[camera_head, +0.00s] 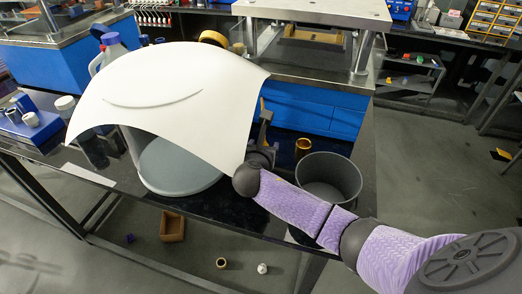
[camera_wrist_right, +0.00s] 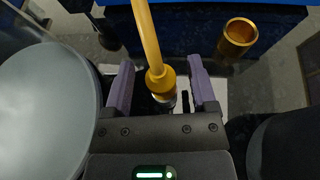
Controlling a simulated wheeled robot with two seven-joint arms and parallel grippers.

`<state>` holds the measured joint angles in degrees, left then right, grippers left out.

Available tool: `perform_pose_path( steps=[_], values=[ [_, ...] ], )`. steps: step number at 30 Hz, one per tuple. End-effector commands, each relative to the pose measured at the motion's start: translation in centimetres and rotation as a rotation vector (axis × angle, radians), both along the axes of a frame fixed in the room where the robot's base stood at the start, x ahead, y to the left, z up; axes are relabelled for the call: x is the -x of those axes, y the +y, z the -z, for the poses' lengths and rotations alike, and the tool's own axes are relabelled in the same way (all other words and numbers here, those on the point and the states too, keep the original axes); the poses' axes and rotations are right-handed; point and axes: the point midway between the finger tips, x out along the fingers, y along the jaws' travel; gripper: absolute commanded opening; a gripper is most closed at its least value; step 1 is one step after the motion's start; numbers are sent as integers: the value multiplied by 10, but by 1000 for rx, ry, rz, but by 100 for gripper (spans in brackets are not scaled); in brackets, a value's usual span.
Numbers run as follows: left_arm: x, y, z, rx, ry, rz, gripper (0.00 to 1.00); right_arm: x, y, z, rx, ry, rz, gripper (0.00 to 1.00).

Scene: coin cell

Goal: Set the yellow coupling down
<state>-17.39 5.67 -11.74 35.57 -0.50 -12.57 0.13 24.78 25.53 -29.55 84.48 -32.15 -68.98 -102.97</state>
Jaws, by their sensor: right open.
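A yellow piece with a long stem and a wider collar (camera_wrist_right: 160,80) is between the fingers of my right gripper (camera_wrist_right: 161,88) in the right wrist view. The gripper is open, with a purple finger on each side of the piece. I cannot tell whether either finger touches it, and the lower end of the piece is hard to make out. This piece looks like the yellow coupling, but I cannot be sure. A gold hollow cylinder (camera_wrist_right: 238,38) stands apart to the right, and shows in the head view (camera_head: 302,147). The left gripper is not in view.
A grey bucket (camera_head: 331,172) stands at the right of the dark table, close to my right arm. A grey round basin (camera_head: 180,170) is to the left, partly hidden. A brown box (camera_head: 172,226) sits below the table.

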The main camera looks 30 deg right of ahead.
Motion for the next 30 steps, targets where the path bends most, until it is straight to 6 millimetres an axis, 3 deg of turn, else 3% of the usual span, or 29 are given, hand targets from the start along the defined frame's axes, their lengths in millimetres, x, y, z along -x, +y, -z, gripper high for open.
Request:
perform_pose_path(
  steps=[6, 13, 26, 30],
  values=[
    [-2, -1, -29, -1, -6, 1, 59, 36, 33, -26, -4, 0, -4, 73],
    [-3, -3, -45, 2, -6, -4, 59, 71, 65, -43, -3, 0, -2, 73],
    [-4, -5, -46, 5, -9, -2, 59, 80, 72, -44, -8, -2, 2, 73],
    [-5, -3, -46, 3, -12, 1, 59, 91, 76, -34, -133, -23, 47, 73]
  ],
)
